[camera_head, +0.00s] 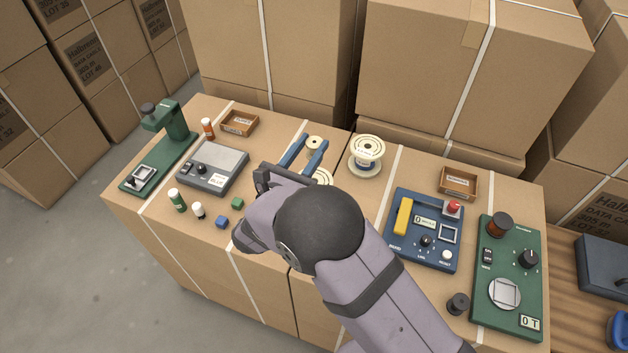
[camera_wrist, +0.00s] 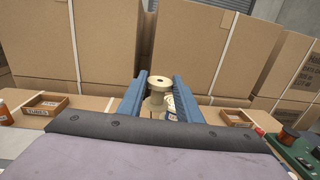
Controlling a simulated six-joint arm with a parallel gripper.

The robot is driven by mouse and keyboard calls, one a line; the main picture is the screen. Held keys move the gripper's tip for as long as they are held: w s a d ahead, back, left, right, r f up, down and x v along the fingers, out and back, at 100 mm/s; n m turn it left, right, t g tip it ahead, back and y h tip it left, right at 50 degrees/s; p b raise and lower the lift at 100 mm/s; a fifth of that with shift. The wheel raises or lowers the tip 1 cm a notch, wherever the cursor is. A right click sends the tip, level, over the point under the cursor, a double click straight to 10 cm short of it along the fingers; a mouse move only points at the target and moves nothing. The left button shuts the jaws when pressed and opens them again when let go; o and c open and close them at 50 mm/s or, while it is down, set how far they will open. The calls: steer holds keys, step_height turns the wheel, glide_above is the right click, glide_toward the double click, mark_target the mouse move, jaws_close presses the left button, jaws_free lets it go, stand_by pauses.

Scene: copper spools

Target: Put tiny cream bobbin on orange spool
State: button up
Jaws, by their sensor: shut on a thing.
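My gripper (camera_head: 310,146) is shut on a small cream bobbin (camera_head: 314,140), above the middle of the carton top. In the wrist view the bobbin (camera_wrist: 159,82) is upright between the two blue fingers. A larger cream spool (camera_head: 367,155) stands to the right of the gripper. Another pale round flange (camera_head: 323,176) shows under the gripper, mostly hidden by it. A dark copper-brown spool-like piece (camera_head: 499,224) sits on the green device at the right. My arm hides part of the carton top.
A small wooden tray (camera_head: 239,123) is at the back left, another (camera_head: 458,183) at the back right. A grey scale-like device (camera_head: 213,167) and green stand (camera_head: 168,125) are left. A blue panel (camera_head: 424,230) and green panel (camera_head: 507,275) are right. Tall cartons close off the back.

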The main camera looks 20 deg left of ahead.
steer(key=shift+f+p, duration=1.2)
steer(key=shift+f, duration=3.8)
steer(key=shift+f, duration=0.1)
steer(key=shift+f, duration=0.1)
steer(key=o, duration=1)
steer(key=shift+r, duration=0.25)
steer(key=shift+s+a+f, duration=0.1)
steer(key=shift+s+f, duration=0.05)
steer(key=shift+s, duration=0.15)
steer(key=s+b, duration=0.1)
steer(key=s, duration=0.2)
steer(key=s+b, duration=0.1)
steer(key=s, duration=0.3)
steer(key=s+b, duration=0.1)
steer(key=s, duration=0.3)
steer(key=shift+s+a+b, duration=0.2)
steer(key=shift+a+b, duration=0.1)
steer(key=shift+a, duration=0.1)
